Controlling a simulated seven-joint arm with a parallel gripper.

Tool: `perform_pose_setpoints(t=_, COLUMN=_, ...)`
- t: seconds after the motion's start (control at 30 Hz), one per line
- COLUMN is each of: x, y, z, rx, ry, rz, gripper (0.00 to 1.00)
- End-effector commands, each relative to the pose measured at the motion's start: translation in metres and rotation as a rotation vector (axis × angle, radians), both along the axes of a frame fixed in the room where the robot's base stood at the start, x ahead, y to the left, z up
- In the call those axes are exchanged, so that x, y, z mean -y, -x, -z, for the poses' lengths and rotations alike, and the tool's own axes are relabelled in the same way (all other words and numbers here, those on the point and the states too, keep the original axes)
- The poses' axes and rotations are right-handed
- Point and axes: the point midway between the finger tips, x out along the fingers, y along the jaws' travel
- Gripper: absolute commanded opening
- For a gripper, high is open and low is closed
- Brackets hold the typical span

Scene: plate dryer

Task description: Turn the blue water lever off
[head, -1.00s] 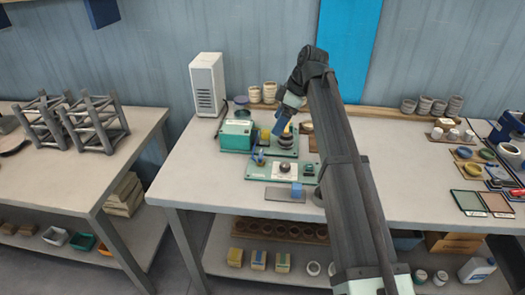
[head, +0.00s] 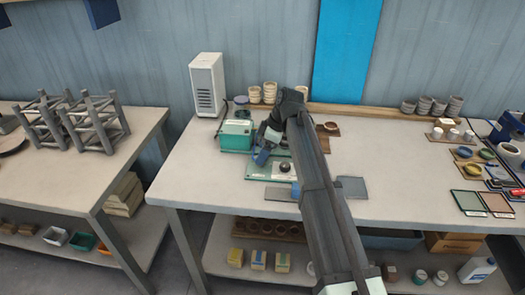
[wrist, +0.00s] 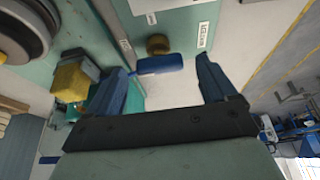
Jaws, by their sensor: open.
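The blue water lever (wrist: 160,65) shows in the wrist view as a short blue bar beside a round brass fitting (wrist: 158,45) and a white label. It lies between the two blue fingers of my gripper (wrist: 164,70), closer to the left finger. The gripper is open, and I cannot tell whether a finger touches the lever. In the head view my gripper (head: 262,156) is low over the left part of the green panel (head: 256,172) on the bench. The lever cannot be made out there behind the gripper.
A teal box (head: 236,137) stands just left of and behind the gripper. A black knob (head: 284,167) is on the panel to the right. In the wrist view a yellow block (wrist: 71,82) is near the left finger. A white unit (head: 207,84) stands at the back left.

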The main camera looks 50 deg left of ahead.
Motion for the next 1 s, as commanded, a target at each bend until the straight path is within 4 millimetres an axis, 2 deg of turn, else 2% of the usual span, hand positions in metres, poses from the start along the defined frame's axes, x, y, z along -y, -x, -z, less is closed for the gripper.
perform_pose_setpoints(t=0.4, x=-0.0018, y=0.0017, z=0.0052, rx=0.001, ry=-0.001, rz=0.0, gripper=0.85)
perform_pose_setpoints(t=1.0, x=-0.0017, y=0.0017, z=0.0051, rx=0.001, ry=-0.001, rz=0.0, gripper=0.29)
